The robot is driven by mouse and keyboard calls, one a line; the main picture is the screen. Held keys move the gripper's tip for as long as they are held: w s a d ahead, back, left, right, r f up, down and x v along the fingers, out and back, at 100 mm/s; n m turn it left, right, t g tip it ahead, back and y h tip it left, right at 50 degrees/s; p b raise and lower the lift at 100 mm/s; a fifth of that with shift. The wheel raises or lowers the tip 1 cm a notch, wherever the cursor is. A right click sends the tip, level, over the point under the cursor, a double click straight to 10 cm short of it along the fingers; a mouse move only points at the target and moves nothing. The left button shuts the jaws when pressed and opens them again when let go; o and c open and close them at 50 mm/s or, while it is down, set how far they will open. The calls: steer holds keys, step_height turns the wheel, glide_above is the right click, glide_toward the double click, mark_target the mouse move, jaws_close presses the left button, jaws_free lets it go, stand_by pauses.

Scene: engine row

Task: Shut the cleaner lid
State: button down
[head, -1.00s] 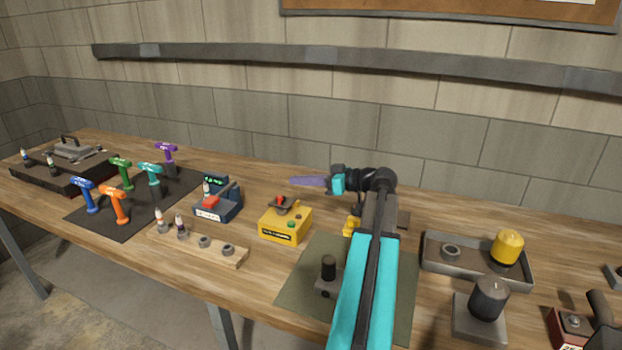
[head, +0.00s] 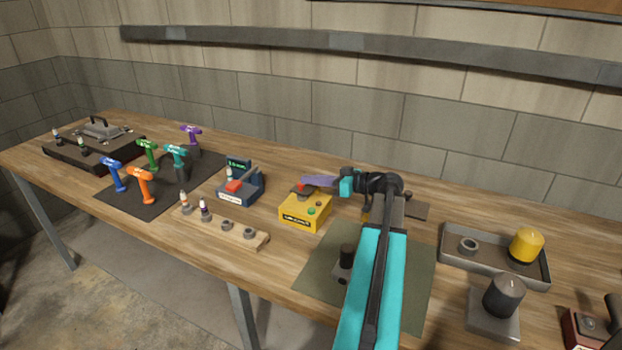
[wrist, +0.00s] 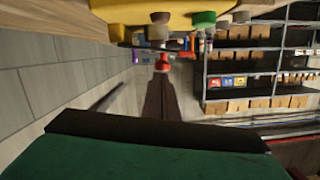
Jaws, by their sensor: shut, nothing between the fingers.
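The yellow cleaner box (head: 307,211) stands mid-table with a dark label on its front and a green button on top. At its back is a small dark lid (head: 298,195) with a red part; it seems raised, but its angle is unclear. My gripper (head: 304,181) is shut and empty, its purple fingers pointing left just behind or above the lid; I cannot tell whether they touch. In the wrist view the shut fingers (wrist: 160,80) look dark, with a red part at their tips and the yellow box (wrist: 185,15) along the top edge.
A navy gauge (head: 240,186) with a small display stands left of the cleaner. A wooden plug holder (head: 235,232) lies in front of it. Several coloured drivers stand on a dark mat (head: 128,203). A grey tray (head: 447,256) with a yellow cylinder is to the right.

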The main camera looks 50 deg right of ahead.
steer(key=shift+f+b, duration=0.25)
steer(key=shift+b, duration=0.25)
steer(key=shift+a+f+b, duration=0.2)
steer(key=shift+f+b, duration=0.1)
steer(key=shift+b, duration=0.7)
steer(key=shift+a+f+n+b, duration=0.1)
steer(key=shift+f+n+b, duration=0.25)
steer(key=shift+b, duration=0.6)
steer(key=shift+s+a+f+n+b, duration=0.3)
steer(key=shift+n+b, duration=0.25)
steer(key=shift+b, duration=1.4)
steer(key=shift+w+r, duration=0.15)
steer(key=shift+r, duration=0.6)
steer(key=s+d+r+b, duration=0.1)
steer(key=s+d+r, duration=0.2)
steer(key=s, duration=0.6)
steer(key=shift+s+r+h+b, duration=0.3)
steer(key=shift+s+r+b, duration=0.05)
steer(key=shift+r, duration=0.85)
